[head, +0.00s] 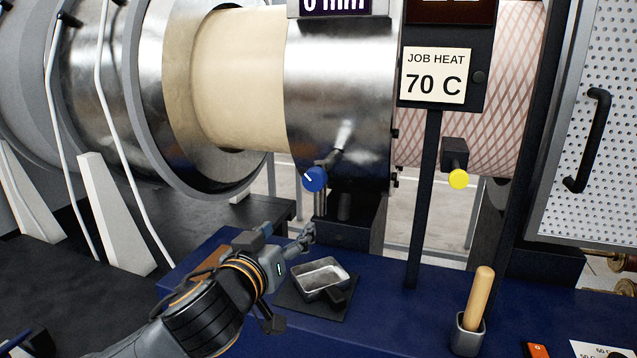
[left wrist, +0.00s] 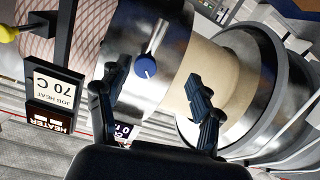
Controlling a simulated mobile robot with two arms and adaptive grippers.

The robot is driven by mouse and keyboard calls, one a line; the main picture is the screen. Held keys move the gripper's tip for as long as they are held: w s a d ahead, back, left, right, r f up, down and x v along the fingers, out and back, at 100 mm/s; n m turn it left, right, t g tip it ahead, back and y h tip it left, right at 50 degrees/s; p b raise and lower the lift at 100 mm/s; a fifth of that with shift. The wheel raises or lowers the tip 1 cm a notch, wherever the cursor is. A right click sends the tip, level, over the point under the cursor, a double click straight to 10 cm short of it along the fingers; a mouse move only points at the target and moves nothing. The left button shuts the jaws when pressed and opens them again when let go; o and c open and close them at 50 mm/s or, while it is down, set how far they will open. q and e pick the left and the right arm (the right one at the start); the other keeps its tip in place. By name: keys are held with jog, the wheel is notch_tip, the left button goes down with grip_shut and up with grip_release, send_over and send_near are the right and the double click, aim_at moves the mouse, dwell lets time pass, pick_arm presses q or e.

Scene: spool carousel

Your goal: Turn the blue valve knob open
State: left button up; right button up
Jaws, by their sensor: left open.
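In the left wrist view the knob (left wrist: 144,66) lies ahead, between my two spread fingers and apart from both. My left gripper (head: 303,240) is below and slightly left of the knob in the head view. It is open and empty, and its fingers also show in the left wrist view (left wrist: 158,88). My right gripper is not in view.
A metal pan (head: 322,276) sits on a dark mat on the blue table. A wooden-handled tool (head: 477,300) stands in a holder at right. A yellow knob (head: 458,179) is right of the post (head: 427,190). A sign (head: 435,75) reads "JOB HEAT 70 C".

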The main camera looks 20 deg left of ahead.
aim_at(312, 183)
pick_arm(q)
notch_tip(312, 183, up, 4)
jog(key=s+t, duration=0.1)
jog(key=w, duration=0.4)
jog(key=w+p, duration=0.1)
jog(key=w, duration=0.3)
jog(key=w+p, duration=0.1)
jog(key=w, duration=0.4)
jog(key=shift+w+d+r, duration=0.1)
jog(key=shift+d, duration=0.3)
jog(key=c, duration=1.1)
